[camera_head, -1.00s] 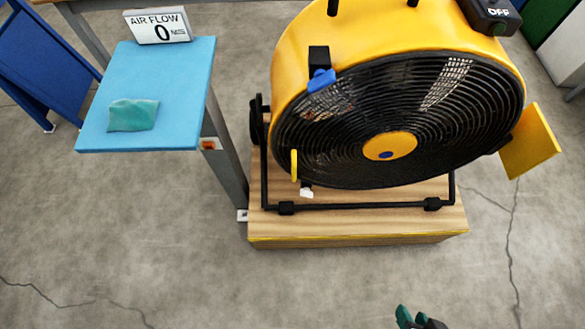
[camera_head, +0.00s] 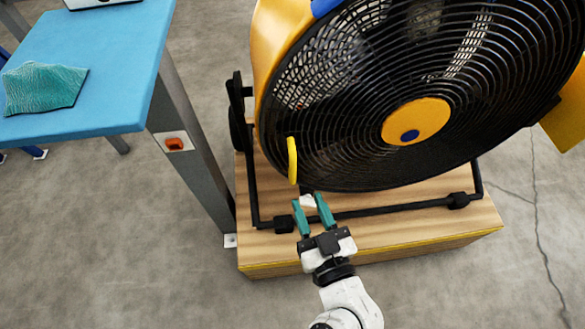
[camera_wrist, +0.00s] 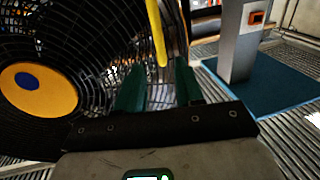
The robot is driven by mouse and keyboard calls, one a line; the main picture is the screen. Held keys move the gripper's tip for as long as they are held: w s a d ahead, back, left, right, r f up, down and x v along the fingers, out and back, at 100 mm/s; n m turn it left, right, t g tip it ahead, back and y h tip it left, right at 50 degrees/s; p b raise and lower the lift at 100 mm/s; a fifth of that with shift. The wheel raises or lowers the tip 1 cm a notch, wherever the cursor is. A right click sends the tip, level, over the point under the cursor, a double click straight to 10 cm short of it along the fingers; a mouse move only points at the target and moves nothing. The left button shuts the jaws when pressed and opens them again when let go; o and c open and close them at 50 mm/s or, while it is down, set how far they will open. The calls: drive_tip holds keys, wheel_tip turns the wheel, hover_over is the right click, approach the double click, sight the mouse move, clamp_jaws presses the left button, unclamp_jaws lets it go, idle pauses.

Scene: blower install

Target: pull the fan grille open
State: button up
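The fan grille (camera_head: 345,130) is a round black wire guard with a yellow hub (camera_head: 416,122) and blue centre, set in a yellow drum housing (camera_head: 272,45). It looks closed against the housing. A yellow handle (camera_head: 292,160) stands out at its lower left edge; in the wrist view the handle (camera_wrist: 157,32) comes down just ahead of the fingers. My gripper (camera_head: 308,202) has green fingers, parted and empty, just below the handle. In the wrist view the gripper (camera_wrist: 160,85) shows a gap between its fingers, with the handle's lower end above that gap. I cannot tell whether they touch.
The fan stands on a black tube frame (camera_head: 365,212) on a wooden platform (camera_head: 410,237). At left is a blue table (camera_head: 105,50) with a teal cloth (camera_head: 42,88) and a grey leg (camera_head: 190,140) bearing an orange switch (camera_head: 174,144). Floor in front is clear.

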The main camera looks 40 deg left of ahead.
sight(294, 169)
drive_tip(key=p+x, duration=0.1)
drive_tip(key=x, duration=0.9)
drive_tip(key=shift+w+a+p, duration=0.15)
drive_tip(key=shift+a+p, duration=0.1)
drive_tip(key=shift+p, duration=0.05)
clamp_jaws()
